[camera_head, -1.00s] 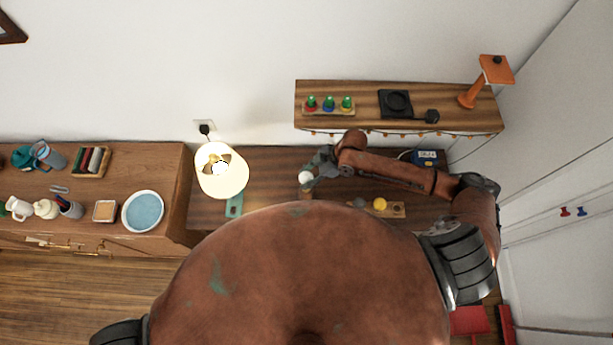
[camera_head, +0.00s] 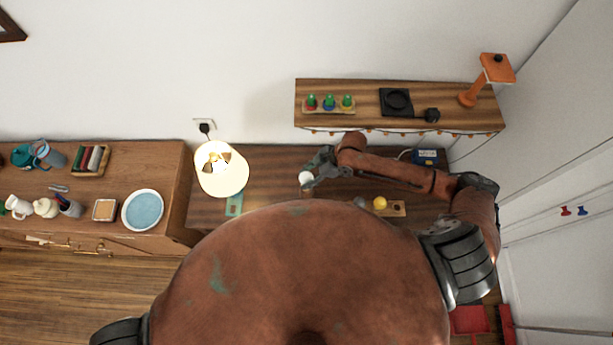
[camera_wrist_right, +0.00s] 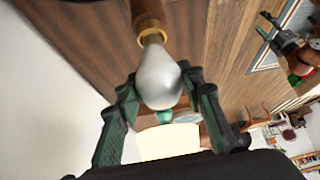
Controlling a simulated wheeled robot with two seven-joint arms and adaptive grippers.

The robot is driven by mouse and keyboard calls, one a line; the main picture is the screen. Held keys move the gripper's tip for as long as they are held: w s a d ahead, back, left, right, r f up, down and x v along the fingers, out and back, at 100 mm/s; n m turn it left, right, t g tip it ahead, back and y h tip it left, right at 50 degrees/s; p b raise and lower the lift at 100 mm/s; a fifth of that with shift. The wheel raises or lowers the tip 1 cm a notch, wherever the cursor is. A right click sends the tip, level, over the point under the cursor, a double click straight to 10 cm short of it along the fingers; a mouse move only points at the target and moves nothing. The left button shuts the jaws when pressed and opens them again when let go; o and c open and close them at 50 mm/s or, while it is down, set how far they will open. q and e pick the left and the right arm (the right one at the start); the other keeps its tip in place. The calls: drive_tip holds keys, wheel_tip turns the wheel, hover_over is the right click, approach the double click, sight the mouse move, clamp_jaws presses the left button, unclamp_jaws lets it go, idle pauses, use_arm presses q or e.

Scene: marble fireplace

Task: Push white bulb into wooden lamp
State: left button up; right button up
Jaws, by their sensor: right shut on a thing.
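The white bulb (camera_head: 306,177) is over the desk in the head view. In the wrist view the bulb (camera_wrist_right: 158,75) sits between the two green-padded fingers of my right gripper (camera_wrist_right: 160,98), which is shut on it. The gripper also shows in the head view (camera_head: 314,170). The bulb's narrow base meets the brass collar of the wooden lamp (camera_wrist_right: 148,10). I cannot tell how deep the base sits in the collar. Most of the wooden lamp is outside the wrist view. My left gripper is not in view.
A shaded lamp (camera_head: 222,178) stands left on the desk (camera_head: 270,162). A wooden holder with a yellow ball (camera_head: 380,203) lies right of the bulb. A wall shelf (camera_head: 362,96) hangs behind, with string lights below its edge. A left cabinet holds a blue plate (camera_head: 143,211).

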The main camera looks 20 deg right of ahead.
drive_tip(key=shift+f+b, duration=0.4)
drive_tip(key=shift+f, duration=0.35)
idle(0.7)
drive_tip(key=shift+f+p, duration=0.25)
drive_tip(key=shift+p, duration=0.05)
idle(1.4)
drive_tip(key=o, duration=1.2)
drive_tip(key=shift+c, duration=0.2)
drive_tip(key=shift+d+r, duration=0.15)
drive_tip(key=v, duration=1.1)
drive_tip(key=shift+d+r, duration=0.2)
drive_tip(key=shift+r, duration=0.05)
drive_tip(key=shift+s, duration=0.1)
